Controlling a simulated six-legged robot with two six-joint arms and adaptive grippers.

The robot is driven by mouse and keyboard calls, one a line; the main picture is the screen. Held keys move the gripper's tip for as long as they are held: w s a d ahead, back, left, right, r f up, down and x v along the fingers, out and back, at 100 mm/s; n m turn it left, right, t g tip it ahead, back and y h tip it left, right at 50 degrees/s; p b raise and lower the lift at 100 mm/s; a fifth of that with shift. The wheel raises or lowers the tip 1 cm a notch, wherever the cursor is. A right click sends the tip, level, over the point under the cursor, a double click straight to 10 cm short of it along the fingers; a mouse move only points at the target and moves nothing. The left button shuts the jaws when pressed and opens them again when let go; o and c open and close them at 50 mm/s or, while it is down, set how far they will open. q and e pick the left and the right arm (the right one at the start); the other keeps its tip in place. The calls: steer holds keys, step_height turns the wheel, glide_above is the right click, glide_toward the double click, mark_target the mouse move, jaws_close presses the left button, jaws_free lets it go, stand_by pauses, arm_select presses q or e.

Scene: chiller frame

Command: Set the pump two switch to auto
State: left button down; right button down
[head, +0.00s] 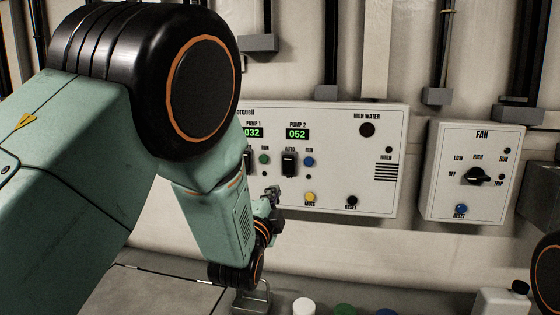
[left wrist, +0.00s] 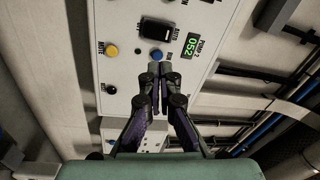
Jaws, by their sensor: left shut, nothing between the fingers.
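The pump two switch (head: 289,163) is a black block on the white pump panel (head: 385,195), under the green 052 display (head: 297,134) and the AUTO label. In the left wrist view the switch (left wrist: 160,32) lies just beyond my fingertips, with AUTO at its right end. I cannot tell its setting. My left gripper (head: 272,194) is shut and empty, below the switch. In the left wrist view its fingertips (left wrist: 160,73) are together near the blue button (left wrist: 156,54); I cannot tell whether they touch the panel. My right gripper is out of view.
A blue button (head: 308,161) is right of the switch and a yellow mute button (head: 310,197) below. My left arm hides the panel's left part. A fan box (head: 470,180) hangs to the right. Several bottles or caps, one white (head: 304,307), stand along the bottom edge.

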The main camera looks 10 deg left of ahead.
arm_select(q)
steer(key=m, duration=0.3)
glide_toward(285, 157)
steer(key=shift+t, duration=0.4)
steer(key=w, duration=0.5)
steer(key=shift+w+d+r, duration=0.25)
steer(key=shift+r, duration=0.05)
steer(key=shift+w, duration=0.55)
steer(key=shift+w+a, duration=0.1)
steer(key=shift+a, duration=0.1)
steer(key=shift+r, duration=0.15)
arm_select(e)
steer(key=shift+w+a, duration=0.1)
